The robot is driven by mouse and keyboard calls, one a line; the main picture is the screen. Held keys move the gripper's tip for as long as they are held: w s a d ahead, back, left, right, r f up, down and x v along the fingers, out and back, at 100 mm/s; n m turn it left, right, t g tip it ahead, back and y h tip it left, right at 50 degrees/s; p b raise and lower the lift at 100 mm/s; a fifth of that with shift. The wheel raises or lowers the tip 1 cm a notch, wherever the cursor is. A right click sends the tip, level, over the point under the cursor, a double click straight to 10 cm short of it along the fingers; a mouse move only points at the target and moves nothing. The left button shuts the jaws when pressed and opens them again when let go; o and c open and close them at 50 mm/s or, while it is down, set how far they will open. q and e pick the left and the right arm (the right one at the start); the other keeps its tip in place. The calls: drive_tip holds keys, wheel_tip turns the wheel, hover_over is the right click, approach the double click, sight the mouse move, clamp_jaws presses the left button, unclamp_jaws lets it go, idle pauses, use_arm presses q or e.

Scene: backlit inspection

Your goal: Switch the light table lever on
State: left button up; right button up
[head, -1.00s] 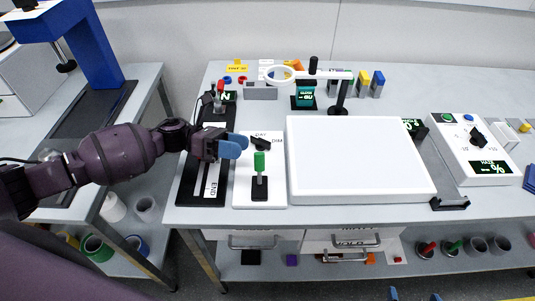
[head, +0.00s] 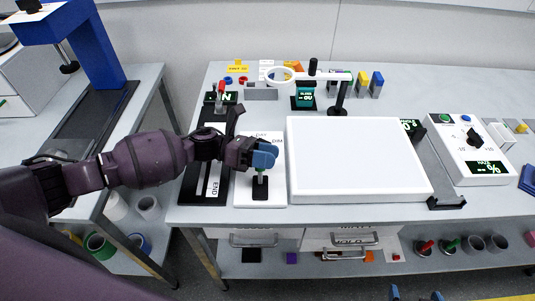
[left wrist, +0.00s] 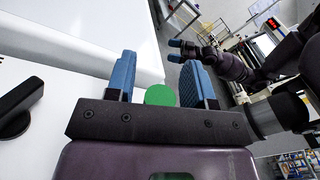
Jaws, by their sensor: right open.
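The lever (head: 260,175) stands on a black base on a white plate (head: 244,190), left of the light table (head: 360,160). Its green handle is mostly hidden behind my gripper in the head view. My left gripper (head: 265,154) is at the handle. In the left wrist view, the round green handle end (left wrist: 160,95) sits between the blue fingers (left wrist: 157,78), with gaps on both sides, so the gripper is open around it. My right gripper (head: 416,295) shows only its two separated blue fingertips at the bottom edge, away from the lever.
A black rotary knob shows beside the lever in the left wrist view (left wrist: 20,105). A black slider strip (head: 191,185) with a red-topped handle lies left of the plate. A ring magnifier (head: 281,75) stands behind. A dial box (head: 470,150) is at right.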

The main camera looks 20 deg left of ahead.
use_arm(q)
clamp_jaws()
use_arm(e)
drive_tip(key=shift+w+a+r, duration=0.15)
drive_tip(key=shift+w, duration=0.25)
